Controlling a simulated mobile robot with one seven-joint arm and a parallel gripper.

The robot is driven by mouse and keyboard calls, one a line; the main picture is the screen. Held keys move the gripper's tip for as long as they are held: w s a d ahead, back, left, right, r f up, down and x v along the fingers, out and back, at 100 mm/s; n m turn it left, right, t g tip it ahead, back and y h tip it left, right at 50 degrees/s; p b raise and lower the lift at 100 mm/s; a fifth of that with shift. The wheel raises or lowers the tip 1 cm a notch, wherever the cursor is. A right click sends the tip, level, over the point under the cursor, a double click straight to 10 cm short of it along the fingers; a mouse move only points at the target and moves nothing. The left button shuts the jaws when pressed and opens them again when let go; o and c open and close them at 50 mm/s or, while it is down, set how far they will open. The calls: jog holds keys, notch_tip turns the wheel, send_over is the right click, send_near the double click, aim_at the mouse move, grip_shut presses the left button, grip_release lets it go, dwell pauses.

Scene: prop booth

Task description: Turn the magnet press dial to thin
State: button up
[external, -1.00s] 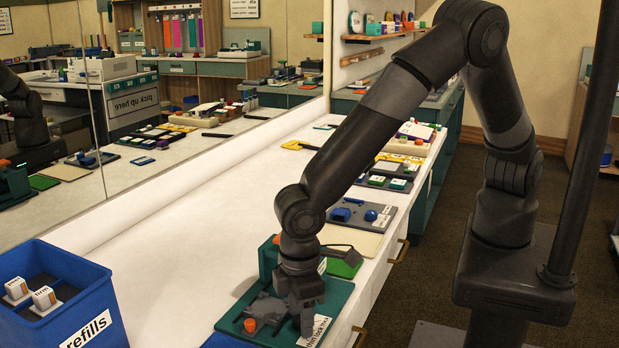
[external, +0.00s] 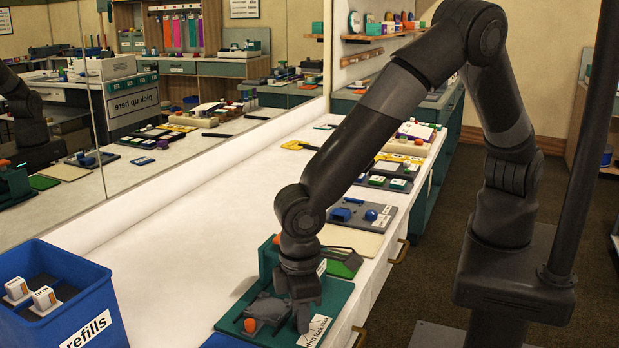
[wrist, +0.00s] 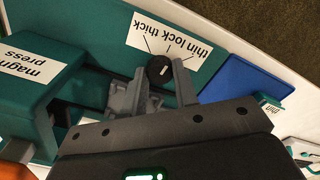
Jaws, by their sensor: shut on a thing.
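The magnet press (wrist: 32,85) is a teal block on a teal base, its name on a white label in the wrist view. Its round black dial (wrist: 154,73) sits between my gripper's (wrist: 160,78) two grey fingertips, which are shut on it. A short light mark is on the dial's face; its exact direction is hard to tell. A white label (wrist: 185,40) beyond the dial reads thin, lock and thick, with thin on the right and thick on the left. In the external view, my gripper (external: 302,322) hides the dial at the base's (external: 343,298) front edge.
A blue bin (external: 80,300) marked refills, with two small boxes inside, stands at the left. A blue pad (wrist: 240,85) lies beside the label. An orange knob (external: 250,325) is close to my gripper. The white counter (external: 220,220) behind is mostly clear.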

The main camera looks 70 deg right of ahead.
jog(key=m, duration=1)
jog(key=shift+m, duration=0.3)
dwell(0.4)
jog(key=o, duration=1)
notch_tip(320, 180, up, 11)
jog(key=shift+f, duration=0.1)
